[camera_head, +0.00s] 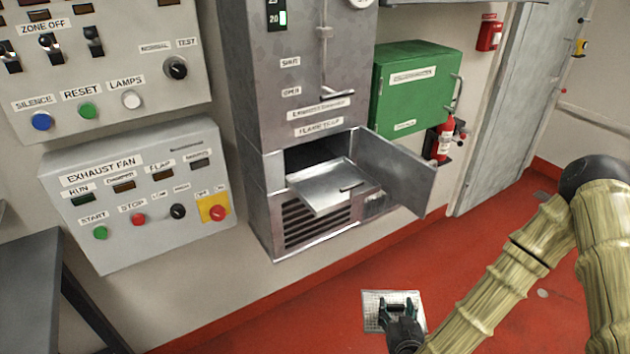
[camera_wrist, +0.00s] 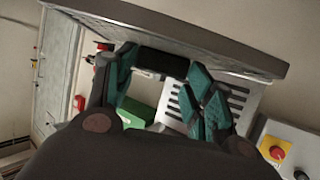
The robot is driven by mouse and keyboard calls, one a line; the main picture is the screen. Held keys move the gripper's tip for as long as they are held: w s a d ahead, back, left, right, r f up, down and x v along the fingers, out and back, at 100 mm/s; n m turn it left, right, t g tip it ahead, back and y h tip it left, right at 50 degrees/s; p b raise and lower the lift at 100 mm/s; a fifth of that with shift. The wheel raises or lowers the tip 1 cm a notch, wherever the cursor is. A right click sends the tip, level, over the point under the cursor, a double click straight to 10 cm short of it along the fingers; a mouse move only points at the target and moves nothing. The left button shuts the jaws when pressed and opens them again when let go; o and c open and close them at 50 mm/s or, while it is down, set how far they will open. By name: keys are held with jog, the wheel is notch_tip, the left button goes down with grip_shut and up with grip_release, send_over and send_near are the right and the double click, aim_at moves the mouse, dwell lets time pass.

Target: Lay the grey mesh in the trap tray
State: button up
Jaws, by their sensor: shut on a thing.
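The grey mesh (camera_head: 374,299) is a small square framed panel, low in the head view in front of the cabinet. My gripper (camera_head: 398,308) is shut on its near edge. In the wrist view the mesh (camera_wrist: 200,42) stretches across the top as a grey slab, with the teal fingers (camera_wrist: 160,72) against it. The trap tray (camera_head: 325,186) is a bare metal tray standing partly out of the dark opening in the steel cabinet. No mesh lies on its visible surface. My gripper is apart from the tray, lower and to its right in the picture.
The trap door (camera_head: 402,172) stands open to the right of the tray. A vent grille (camera_head: 318,222) is below it. A green box (camera_head: 415,90) and a red extinguisher (camera_head: 444,140) are on the right. The exhaust fan panel (camera_head: 140,195) is left. The red floor is open.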

jog(key=w+a+r+n+y+p, duration=0.1)
jog(key=w+a+r, duration=0.1)
jog(key=r, duration=0.3)
jog(key=w+a+r+n+y+p, duration=0.1)
jog(key=w+a+r+y, duration=0.15)
jog(key=r, duration=0.25)
notch_tip(320, 180, up, 24)
jog(key=n+g+y+p, duration=0.3)
jog(key=n+y+p, duration=0.15)
jog(key=p, duration=0.65)
send_over(336, 189)
jog(key=shift+t, duration=0.3)
jog(key=shift+d+f+p, duration=0.1)
jog(key=shift+f+p, duration=0.8)
jog(key=shift+f, duration=1.3)
jog(key=shift+w+f+p, duration=0.15)
jog(key=shift+f+p, duration=0.25)
jog(key=shift+p, duration=0.05)
jog(key=shift+f, duration=0.15)
jog(key=shift+f+b, duration=0.25)
jog(key=shift+b, duration=0.05)
